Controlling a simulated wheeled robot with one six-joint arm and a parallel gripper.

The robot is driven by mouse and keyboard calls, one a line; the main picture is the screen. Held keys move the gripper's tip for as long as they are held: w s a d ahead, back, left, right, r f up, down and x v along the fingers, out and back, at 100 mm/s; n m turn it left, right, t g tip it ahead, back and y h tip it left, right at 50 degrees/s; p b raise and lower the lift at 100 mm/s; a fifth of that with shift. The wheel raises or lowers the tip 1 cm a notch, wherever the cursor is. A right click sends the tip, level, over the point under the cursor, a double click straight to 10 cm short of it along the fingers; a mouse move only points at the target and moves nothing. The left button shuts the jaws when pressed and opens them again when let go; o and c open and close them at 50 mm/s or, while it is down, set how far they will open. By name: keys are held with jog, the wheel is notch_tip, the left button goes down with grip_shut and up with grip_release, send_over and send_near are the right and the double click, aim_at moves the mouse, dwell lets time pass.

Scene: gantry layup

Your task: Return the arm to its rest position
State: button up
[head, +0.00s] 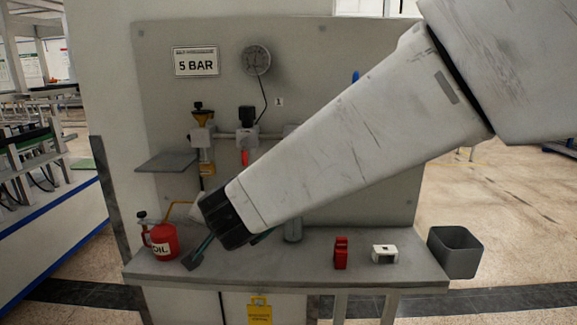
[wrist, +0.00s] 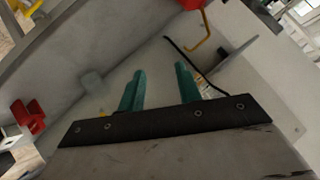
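My arm (head: 340,135) reaches from the upper right across the middle of the head view, down over the workbench (head: 320,268). My gripper (wrist: 160,82) shows in the wrist view as two teal fingers standing well apart with nothing between them. In the head view one teal finger (head: 198,253) shows below the dark gripper body, above the left part of the bench. The other finger is mostly hidden behind that body. The fingers appear clear of the bench objects, but the exact height above the bench cannot be told.
A red oil can (head: 163,243) stands left of my gripper. A red object (head: 341,253) and a white block (head: 384,254) sit at the right. A grey bin (head: 455,252) is beside the bench. A shelf (head: 167,162), valves and a gauge (head: 256,60) are on the back panel.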

jog(key=s+d+g+h, duration=0.1)
jog(key=s+d+g, duration=0.2)
jog(key=s+d, duration=0.5)
jog(key=s+d+n+g+h, duration=0.1)
jog(key=s+d, duration=0.8)
jog(key=d, duration=1)
jog(key=s+d+n+g+h, duration=0.1)
jog(key=s+d+g+h, duration=0.2)
jog(key=s+d, duration=0.6)
jog(key=shift+d+g, duration=0.9)
jog(key=shift+d, duration=1.7)
